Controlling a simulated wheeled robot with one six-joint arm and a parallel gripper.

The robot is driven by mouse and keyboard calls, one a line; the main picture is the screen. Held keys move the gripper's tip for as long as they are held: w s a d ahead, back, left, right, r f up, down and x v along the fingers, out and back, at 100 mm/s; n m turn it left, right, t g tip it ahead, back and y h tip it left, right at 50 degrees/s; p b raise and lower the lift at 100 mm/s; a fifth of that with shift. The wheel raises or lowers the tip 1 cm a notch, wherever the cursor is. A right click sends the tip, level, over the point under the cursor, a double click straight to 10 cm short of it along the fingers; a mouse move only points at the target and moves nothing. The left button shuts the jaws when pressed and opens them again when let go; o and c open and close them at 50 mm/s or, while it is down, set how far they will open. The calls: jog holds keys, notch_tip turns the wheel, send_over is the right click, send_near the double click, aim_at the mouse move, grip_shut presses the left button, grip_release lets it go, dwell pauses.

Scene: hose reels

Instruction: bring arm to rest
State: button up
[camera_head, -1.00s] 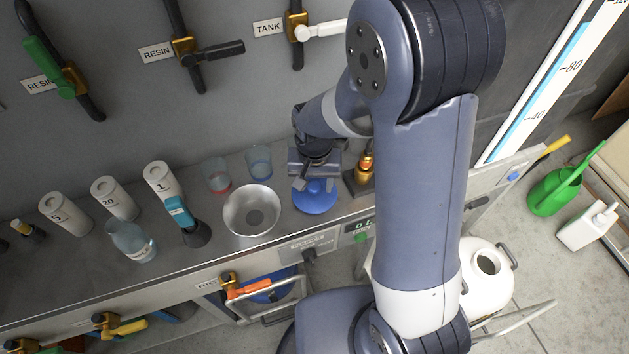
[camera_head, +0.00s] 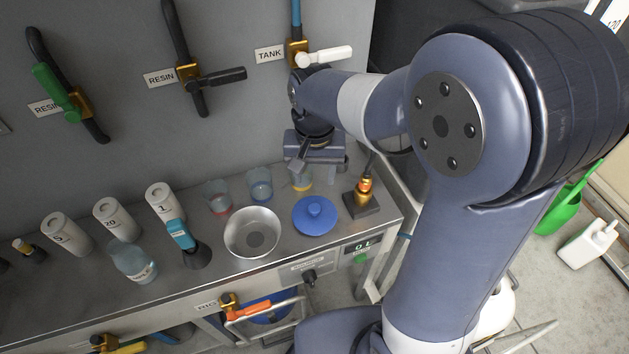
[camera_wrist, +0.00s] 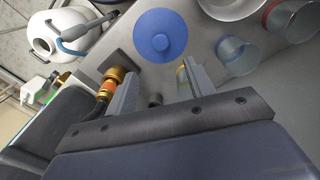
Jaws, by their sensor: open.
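My gripper (camera_head: 315,168) hangs over the back of the steel bench, below the TANK label, with its fingers apart and nothing between them. The wrist view shows the two open fingers (camera_wrist: 160,84) with a gap between them. My arm is bent, with its elbow high at the right of the head view. The blue lid (camera_head: 315,214) lies on the bench in front of the gripper, clear of it; it also shows in the wrist view (camera_wrist: 160,36). A beaker with yellow contents (camera_head: 302,180) stands below the gripper, partly hidden by it.
A steel bowl (camera_head: 252,232), two beakers (camera_head: 217,196) (camera_head: 259,184) and a brass fitting (camera_head: 363,194) stand near the lid. A bottle (camera_head: 134,262) and white numbered cylinders (camera_head: 117,220) are left. Valve handles (camera_head: 322,56) project from the wall behind.

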aim_at(315, 208)
dwell(0.4)
notch_tip(315, 208, down, 13)
jog(key=shift+r+b, duration=0.15)
jog(key=shift+b, duration=0.55)
jog(key=shift+w+r+p, duration=0.15)
jog(key=shift+r+p, duration=0.2)
jog(key=shift+r, duration=1.15)
